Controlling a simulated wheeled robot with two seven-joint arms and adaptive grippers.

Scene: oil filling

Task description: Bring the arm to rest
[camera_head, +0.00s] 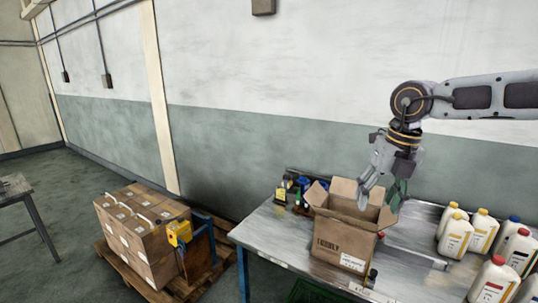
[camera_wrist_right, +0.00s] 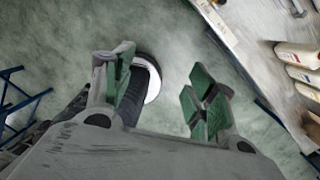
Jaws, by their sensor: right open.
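My right gripper (camera_head: 379,188) hangs from the arm that comes in from the right, its fingers pointing down. In the head view it overlaps the open cardboard box (camera_head: 342,236) on the metal table (camera_head: 270,232). In the right wrist view the right gripper (camera_wrist_right: 163,92) has its green-padded fingers spread, with nothing between them. Floor shows past the fingers there, with the table edge (camera_wrist_right: 222,30) off to the right, so the fingers do not seem to be in the box. My left gripper is not in view.
Several white bottles (camera_head: 455,236) with coloured caps stand on the right of the table. A pallet of cartons (camera_head: 135,232) stands left of the table.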

